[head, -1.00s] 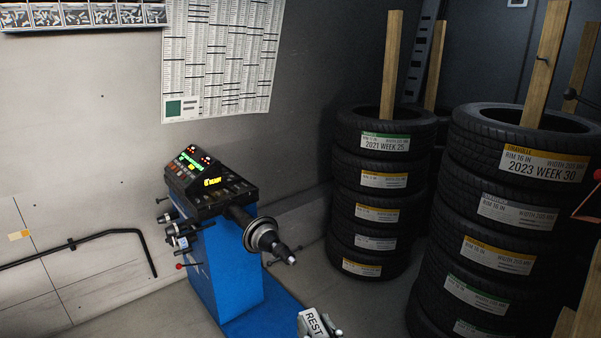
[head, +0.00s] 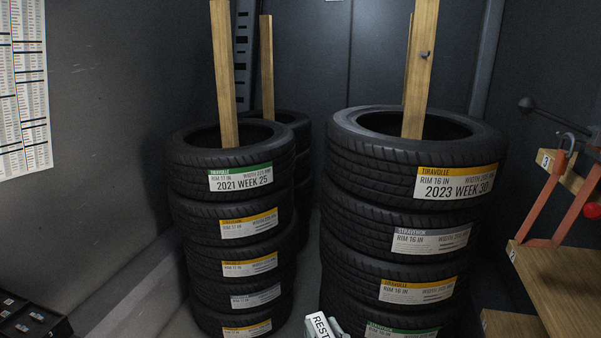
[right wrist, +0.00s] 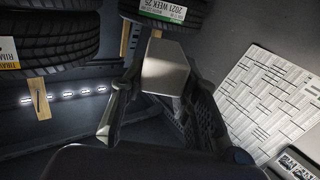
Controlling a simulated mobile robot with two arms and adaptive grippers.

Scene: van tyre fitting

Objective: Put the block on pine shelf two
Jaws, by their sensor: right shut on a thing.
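A pale block with a REST label (head: 319,326) shows at the bottom edge of the head view, mostly cut off. A small part of my right gripper (head: 340,330) shows beside it. In the right wrist view my right gripper (right wrist: 158,92) is shut on the pale grey block (right wrist: 165,68), its dark fingers on either side, with floor beyond. Wooden shelf boards stand at the right of the head view: a larger board (head: 570,285) and a lower one (head: 508,325). A tag (head: 512,253) at the larger board's edge is too small to read. My left gripper is not in view.
Tall tyre stacks (head: 235,205) (head: 405,220) with wooden posts stand left of the shelf. A red-orange bracket (head: 565,190) and a dark rod with a ball end (head: 545,112) reach over the boards. The larger board's visible part is clear.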

